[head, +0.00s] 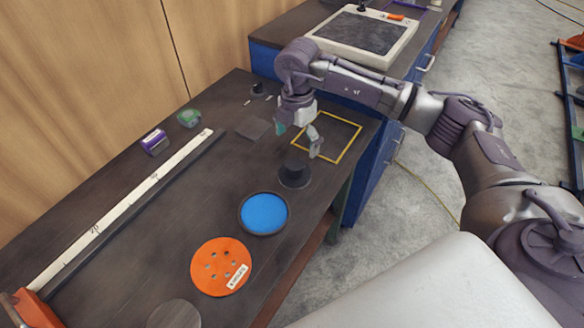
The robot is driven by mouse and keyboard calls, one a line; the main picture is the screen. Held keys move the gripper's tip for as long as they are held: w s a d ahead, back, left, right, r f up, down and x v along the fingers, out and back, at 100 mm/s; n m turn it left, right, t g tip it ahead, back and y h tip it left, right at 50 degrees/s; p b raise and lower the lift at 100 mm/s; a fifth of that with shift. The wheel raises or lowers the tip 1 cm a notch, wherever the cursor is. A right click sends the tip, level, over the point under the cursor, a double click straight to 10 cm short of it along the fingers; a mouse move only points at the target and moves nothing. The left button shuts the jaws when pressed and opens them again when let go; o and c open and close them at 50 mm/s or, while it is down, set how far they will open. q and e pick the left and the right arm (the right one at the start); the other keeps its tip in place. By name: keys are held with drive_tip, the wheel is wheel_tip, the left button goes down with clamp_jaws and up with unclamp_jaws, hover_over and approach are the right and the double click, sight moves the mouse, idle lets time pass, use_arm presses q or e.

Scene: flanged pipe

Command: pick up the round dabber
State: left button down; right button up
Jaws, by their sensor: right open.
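The round dabber (294,176) is a black disc with a dark upright knob. It stands on the dark workbench, right of the middle, just beyond the round blue pad. My right gripper (299,140) is open and empty. Its fingers are spread and point down, just beyond the dabber in the picture. I see no clear contact between them, and their height above the bench is hard to tell. My left gripper is not in view.
The blue pad (263,213) sits in a black dish near an orange disc with holes (207,282). A yellow outline (345,152) lies right of the dabber. A long white strip (120,213), a purple roll (154,142) and a green item (188,118) lie left. The bench centre is clear.

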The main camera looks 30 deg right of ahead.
sight(295, 164)
wheel_tip(295, 164, down, 4)
drive_tip(key=shift+w+r, duration=0.1)
drive_tip(key=shift+a+f+p, duration=0.1)
drive_tip(key=shift+f+p, duration=0.1)
drive_tip(key=shift+p, duration=0.1)
drive_tip(key=shift+a+f+p, duration=0.1)
drive_tip(key=shift+f+p, duration=0.2)
drive_tip(key=f, duration=0.1)
drive_tip(key=f+p, duration=0.1)
drive_tip(key=f, duration=0.1)
drive_tip(key=shift+s+a+f, duration=0.1)
drive_tip(key=shift+s+f, duration=0.15)
drive_tip(key=shift+f, duration=0.05)
drive_tip(key=shift+w+f, duration=0.1)
drive_tip(key=shift+f, duration=0.35)
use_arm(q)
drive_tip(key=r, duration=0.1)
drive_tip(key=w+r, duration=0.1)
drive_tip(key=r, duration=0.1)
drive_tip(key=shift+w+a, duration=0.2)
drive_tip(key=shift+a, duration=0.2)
use_arm(e)
drive_tip(key=shift+c, duration=0.2)
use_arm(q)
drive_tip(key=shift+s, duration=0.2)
use_arm(e)
drive_tip(key=c, duration=1.6)
drive_tip(key=shift+s+f, duration=0.1)
drive_tip(key=shift+s, duration=0.1)
drive_tip(key=shift+c, duration=0.2)
